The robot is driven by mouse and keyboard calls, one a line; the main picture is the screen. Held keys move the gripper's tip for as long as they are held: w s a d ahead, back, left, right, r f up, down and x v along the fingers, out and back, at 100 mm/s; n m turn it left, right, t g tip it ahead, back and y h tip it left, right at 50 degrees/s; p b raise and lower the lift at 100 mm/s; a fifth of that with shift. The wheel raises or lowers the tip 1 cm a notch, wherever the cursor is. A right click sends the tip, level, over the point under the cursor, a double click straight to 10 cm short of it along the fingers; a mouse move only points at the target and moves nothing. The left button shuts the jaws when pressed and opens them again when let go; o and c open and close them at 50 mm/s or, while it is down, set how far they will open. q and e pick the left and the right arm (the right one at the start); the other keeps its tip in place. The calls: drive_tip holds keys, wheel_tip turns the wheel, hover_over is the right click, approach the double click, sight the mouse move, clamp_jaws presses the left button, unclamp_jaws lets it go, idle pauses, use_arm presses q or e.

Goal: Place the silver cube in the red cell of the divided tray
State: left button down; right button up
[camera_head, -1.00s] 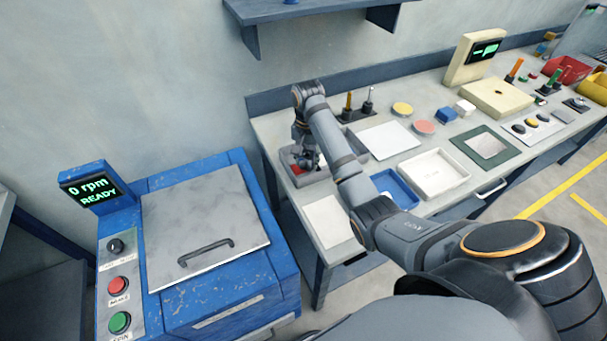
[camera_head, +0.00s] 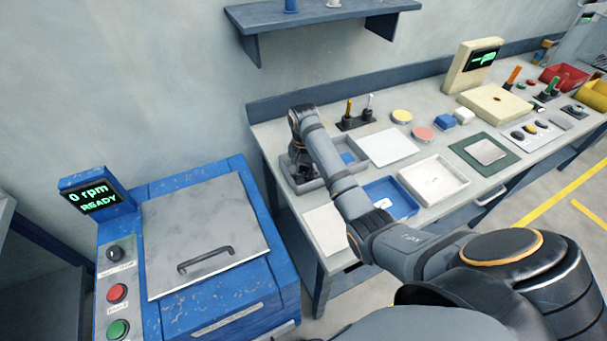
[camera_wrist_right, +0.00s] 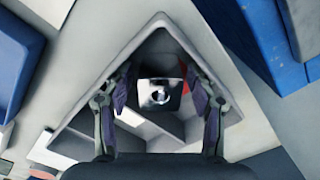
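The grey divided tray (camera_head: 315,186) lies at the left end of the bench, partly hidden by my right arm. A blue cell floor (camera_head: 348,158) shows right of the arm. My right gripper (camera_head: 301,172) is low over the tray's left part; its fingers are hard to make out there. In the right wrist view, the silver cube (camera_wrist_right: 160,94) is between the open fingers of my right gripper (camera_wrist_right: 158,92), with a gap on each side. The cube is within a corner cell of the tray (camera_wrist_right: 92,82). A sliver of red (camera_wrist_right: 185,86) shows beside it. My left gripper is not in view.
A white sheet (camera_head: 325,230) lies in front of the divided tray. A blue tray (camera_head: 405,205) and white tray (camera_head: 437,190) are to its right. The blue machine (camera_head: 225,290) stands left of the bench.

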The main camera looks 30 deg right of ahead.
sight(303, 171)
drive_tip(key=shift+r, duration=0.4)
wheel_tip(303, 171, up, 7)
drive_tip(key=shift+w+f+p, duration=0.1)
drive_tip(key=shift+f+p, duration=0.05)
drive_tip(key=shift+p, duration=0.95)
wheel_tip(303, 171, up, 5)
drive_tip(key=p, duration=0.5)
drive_tip(key=shift+f, duration=0.15)
